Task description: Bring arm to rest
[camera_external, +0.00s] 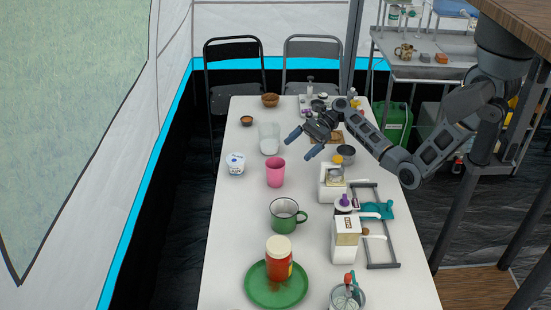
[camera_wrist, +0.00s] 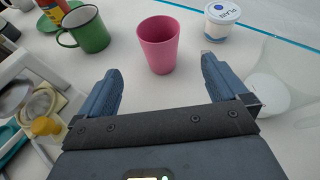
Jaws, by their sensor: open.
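My gripper (camera_external: 301,145) is open and empty above the white table (camera_external: 225,215), on its far half. In the wrist view the two blue fingers of my gripper (camera_wrist: 160,80) are spread wide, with a pink cup (camera_wrist: 157,45) beyond and between them, not touched. The pink cup also stands upright in the external view (camera_external: 275,172), nearer the camera than my gripper. My arm (camera_external: 400,155) reaches from the right side over the table, bent at the elbow.
A clear container (camera_external: 269,138) stands just left of my gripper. A white tub (camera_external: 235,163), a green mug (camera_external: 286,215) and a red jar (camera_external: 279,262) on a green plate (camera_external: 262,293) stand nearer. A white carton (camera_external: 345,240) and a grey rack (camera_external: 383,266) line the right side.

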